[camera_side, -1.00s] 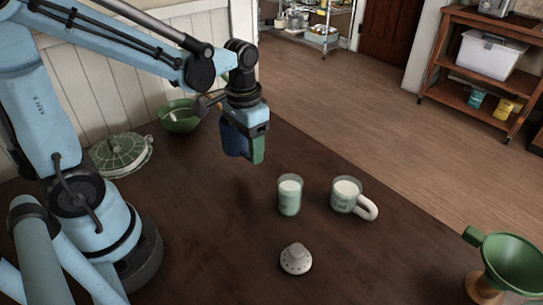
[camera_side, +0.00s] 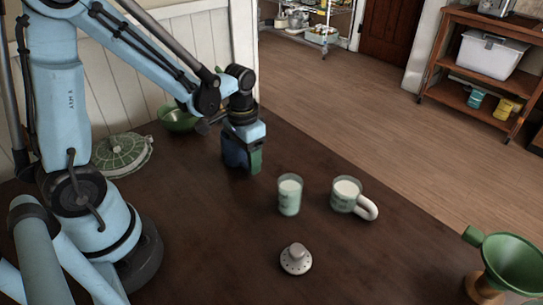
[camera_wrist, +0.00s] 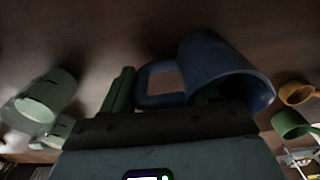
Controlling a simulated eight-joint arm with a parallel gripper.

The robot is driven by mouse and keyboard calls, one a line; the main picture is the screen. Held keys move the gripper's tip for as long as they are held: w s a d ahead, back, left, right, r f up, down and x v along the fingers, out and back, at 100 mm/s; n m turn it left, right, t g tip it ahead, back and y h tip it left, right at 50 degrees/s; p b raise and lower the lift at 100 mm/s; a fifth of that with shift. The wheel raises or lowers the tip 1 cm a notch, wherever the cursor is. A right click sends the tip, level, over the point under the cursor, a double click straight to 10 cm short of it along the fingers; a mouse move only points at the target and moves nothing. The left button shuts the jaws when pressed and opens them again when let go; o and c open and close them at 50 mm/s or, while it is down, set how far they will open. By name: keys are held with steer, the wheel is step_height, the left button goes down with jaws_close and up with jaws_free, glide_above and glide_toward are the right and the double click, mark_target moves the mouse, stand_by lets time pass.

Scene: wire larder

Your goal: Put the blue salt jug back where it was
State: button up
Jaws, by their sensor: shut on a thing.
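The blue salt jug (camera_side: 233,155) is in my gripper (camera_side: 243,160), over the dark table to the left of a glass of white contents. In the side view the gripper hides much of it. In the wrist view the blue jug (camera_wrist: 222,65) lies at the right finger and its loop handle (camera_wrist: 152,84) reaches between the two green fingers. My gripper (camera_wrist: 165,92) is shut on the jug. The jug's base is low, close to the tabletop; I cannot tell whether it touches.
A glass (camera_side: 289,195) and a handled mug (camera_side: 346,194) stand to the right. A white perforated piece (camera_side: 296,259) lies in front. A green lidded dish (camera_side: 121,154) and green bowl (camera_side: 178,117) are at left. A green funnel (camera_side: 508,262) is at front right.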

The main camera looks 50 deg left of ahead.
steer(key=shift+f, duration=0.2)
steer(key=o, duration=1.6)
steer(key=shift+c, duration=0.2)
steer(key=shift+r, duration=0.1)
step_height(320, 180, up, 12)
steer(key=shift+r, duration=0.1)
steer(key=shift+s+d+r+t, duration=0.1)
steer(key=shift+s+d+t, duration=0.2)
steer(key=shift+t, duration=0.1)
steer(key=shift+s+d+t, duration=0.5)
steer(key=shift+d+t, duration=0.05)
steer(key=shift+t, duration=0.5)
steer(key=shift+s+d+t, duration=0.45)
steer(key=shift+d+t, duration=0.1)
steer(key=shift+t, duration=0.55)
steer(key=shift+s+d+t, duration=0.5)
steer(key=shift+d+t, duration=0.05)
steer(key=shift+t, duration=0.5)
